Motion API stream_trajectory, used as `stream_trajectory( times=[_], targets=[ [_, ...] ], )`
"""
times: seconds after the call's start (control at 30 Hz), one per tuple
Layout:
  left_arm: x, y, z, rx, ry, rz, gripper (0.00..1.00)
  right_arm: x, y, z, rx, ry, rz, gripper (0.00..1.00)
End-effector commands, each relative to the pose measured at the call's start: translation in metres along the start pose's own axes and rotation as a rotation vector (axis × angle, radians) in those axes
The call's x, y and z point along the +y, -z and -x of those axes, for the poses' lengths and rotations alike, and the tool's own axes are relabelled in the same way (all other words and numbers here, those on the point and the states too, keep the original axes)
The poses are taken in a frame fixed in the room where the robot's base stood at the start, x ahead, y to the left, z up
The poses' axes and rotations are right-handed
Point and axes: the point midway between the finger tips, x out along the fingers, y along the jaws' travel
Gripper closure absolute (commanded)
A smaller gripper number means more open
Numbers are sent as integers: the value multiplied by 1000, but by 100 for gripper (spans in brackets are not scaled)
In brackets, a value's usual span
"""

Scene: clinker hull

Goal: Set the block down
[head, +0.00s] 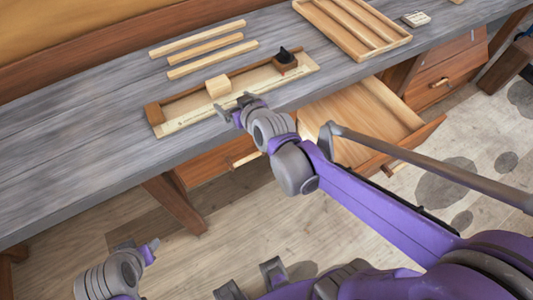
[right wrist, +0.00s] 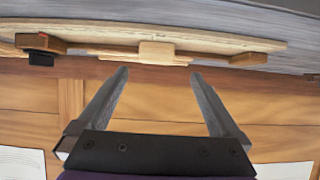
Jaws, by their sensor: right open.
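A pale wooden block (head: 218,86) sits on a long, light board (head: 238,92) on the grey bench, between a brown end block (head: 154,114) and a brown piece with a black top (head: 285,62). In the right wrist view the pale block (right wrist: 157,50) is just beyond and between the fingertips, apart from them. My right gripper (head: 236,107) is open and empty at the bench's front edge, on the near side of the board. My left gripper (head: 137,247) is low at the lower left, away from the bench; its jaw gap is unclear.
Several pale strips (head: 205,43) lie behind the board. A slotted wooden tray (head: 352,27) stands to its right. An open drawer (head: 365,125) juts out below the bench, close to my right arm. The bench top (head: 65,140) is clear at left.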

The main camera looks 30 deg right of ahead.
Motion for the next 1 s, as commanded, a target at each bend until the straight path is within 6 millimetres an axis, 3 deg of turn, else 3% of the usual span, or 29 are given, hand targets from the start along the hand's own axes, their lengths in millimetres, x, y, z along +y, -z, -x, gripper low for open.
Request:
stream_trajectory(
  times=[0.3, 0.43, 0.6, 1.0],
  targets=[
    [0, 0, 0, 0, 0, 0, 50, -10, -131, 116, -458, -2, -15, 0],
    [0, 0, 0, 0, 0, 0, 50, -8, -168, 148, -584, -25, -24, 0],
    [0, 0, 0, 0, 0, 0, 50, -6, -185, 163, -642, -40, -27, 0],
    [0, 0, 0, 0, 0, 0, 50, -6, -184, 163, -640, -39, -27, 0]
  ],
)
